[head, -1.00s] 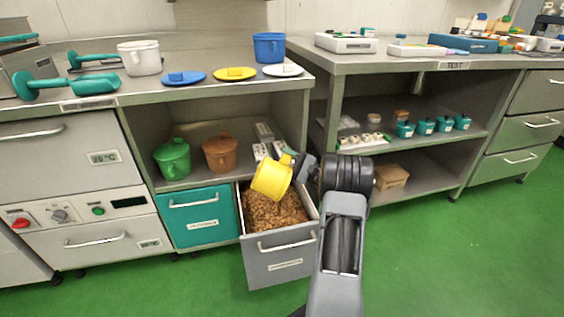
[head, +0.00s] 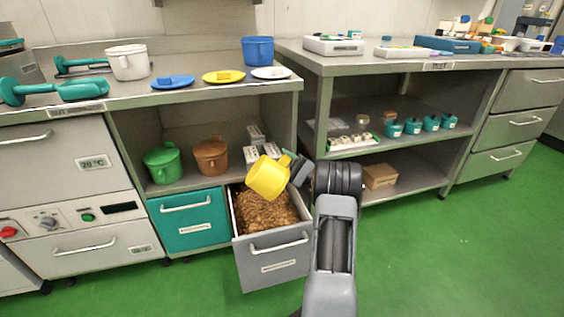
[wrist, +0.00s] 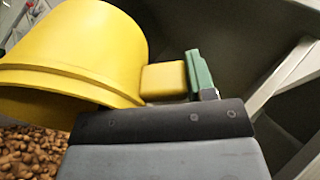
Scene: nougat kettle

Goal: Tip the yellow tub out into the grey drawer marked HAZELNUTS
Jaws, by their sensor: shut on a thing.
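The yellow tub (head: 267,177) is tilted in the air above the open grey drawer (head: 272,249). My gripper (head: 297,167) is shut on the tub's side handle. In the wrist view the tub (wrist: 90,50) lies tipped, its rim toward the lower left, and its handle (wrist: 163,80) is at the green fingertip (wrist: 199,73). The drawer holds many brown nuts (head: 264,211), which also show below the tub in the wrist view (wrist: 30,152). The tub's inside is hidden from both views. The drawer's label is too small to read.
A closed teal drawer (head: 189,219) is left of the grey one. A green tub (head: 164,163) and a brown tub (head: 211,156) stand on the shelf above. White blocks (head: 262,150) sit behind the yellow tub. Green floor is clear at the right.

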